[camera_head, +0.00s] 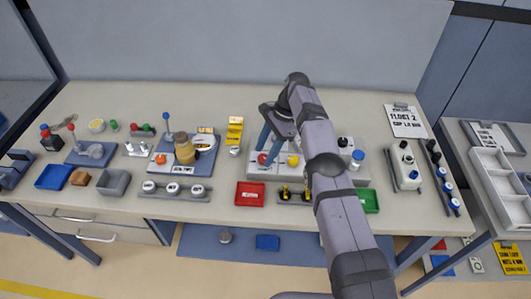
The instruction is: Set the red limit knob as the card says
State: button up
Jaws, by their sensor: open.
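The red limit knob (262,158) is on the left part of a light grey panel block (254,174) at the middle of the bench. My gripper (269,151) reaches down over it with blue fingers apart, the tips close to the knob. I cannot tell whether they touch it or stand around it. The knob's pointer and scale are too small to read. A white card (405,121) on a clipboard lies at the back right; its print seems to read "FLUID 2" and "CAP 1.0 BAR", but it is small.
A yellow knob (293,160) sits just right of the red one. My arm covers the panel's middle. A red tray (250,194) and a green tray (369,201) lie in front. Jars and fittings crowd the left.

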notch_tip(320, 180, up, 9)
jog(key=p, duration=0.7)
jog(key=shift+f, duration=0.15)
notch_tip(320, 180, up, 6)
jog(key=t+b, duration=0.1)
jog(key=b, duration=0.8)
send_over(265, 156)
jog(key=d, duration=0.2)
notch_tip(265, 156, down, 9)
jog(key=s+m+t, duration=0.1)
jog(key=m+t, duration=0.1)
jog(key=m, duration=0.6)
jog(key=shift+d+f+y, duration=0.15)
jog(key=shift+d+y, duration=0.15)
jog(key=shift+d, duration=0.1)
